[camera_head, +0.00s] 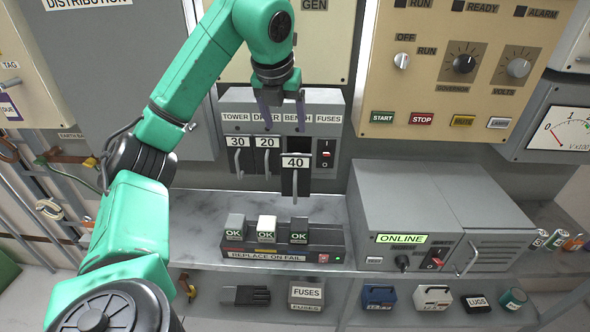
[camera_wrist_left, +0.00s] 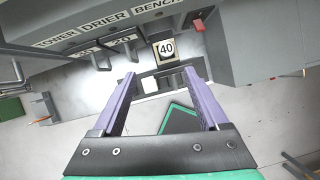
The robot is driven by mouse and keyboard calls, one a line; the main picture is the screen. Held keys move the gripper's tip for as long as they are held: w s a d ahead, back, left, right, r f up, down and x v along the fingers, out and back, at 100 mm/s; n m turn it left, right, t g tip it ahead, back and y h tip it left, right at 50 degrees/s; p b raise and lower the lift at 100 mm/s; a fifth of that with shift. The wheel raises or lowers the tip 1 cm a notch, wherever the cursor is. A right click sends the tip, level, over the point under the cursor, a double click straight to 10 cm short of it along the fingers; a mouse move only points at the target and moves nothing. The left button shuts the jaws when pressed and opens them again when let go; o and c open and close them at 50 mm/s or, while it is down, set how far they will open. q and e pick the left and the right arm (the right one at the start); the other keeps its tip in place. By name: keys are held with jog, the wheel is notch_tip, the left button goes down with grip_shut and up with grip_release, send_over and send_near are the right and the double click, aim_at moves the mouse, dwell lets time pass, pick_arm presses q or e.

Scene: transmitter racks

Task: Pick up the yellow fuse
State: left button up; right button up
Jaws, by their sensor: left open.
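I cannot make out a yellow fuse in either view. My left gripper (camera_head: 281,128) is open and empty, pointing down in front of the fuse panel (camera_head: 240,103). Its two purple fingers (camera_wrist_left: 160,85) are wide apart in the left wrist view. The carrier marked 40 (camera_head: 295,176) hangs out below its slot; its label also shows in the wrist view (camera_wrist_left: 166,48).
Carriers 30 (camera_head: 237,147) and 20 (camera_head: 265,147) sit in the panel. The grey ONLINE unit (camera_head: 410,205) stands at right on the shelf. A FUSES box (camera_head: 305,294) and a black glove-like item (camera_head: 245,295) lie below. Bare shelf (camera_head: 215,207) shows left of the tester.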

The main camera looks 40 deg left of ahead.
pick_arm(q)
jog(key=x, duration=0.9)
jog(key=d+x, duration=0.1)
jog(key=x, duration=0.4)
jog(key=shift+w+f, duration=0.2)
jog(key=shift+w, duration=0.25)
jog(key=shift+r, duration=0.1)
grip_shut()
pick_arm(e)
jog(key=shift+f, duration=0.2)
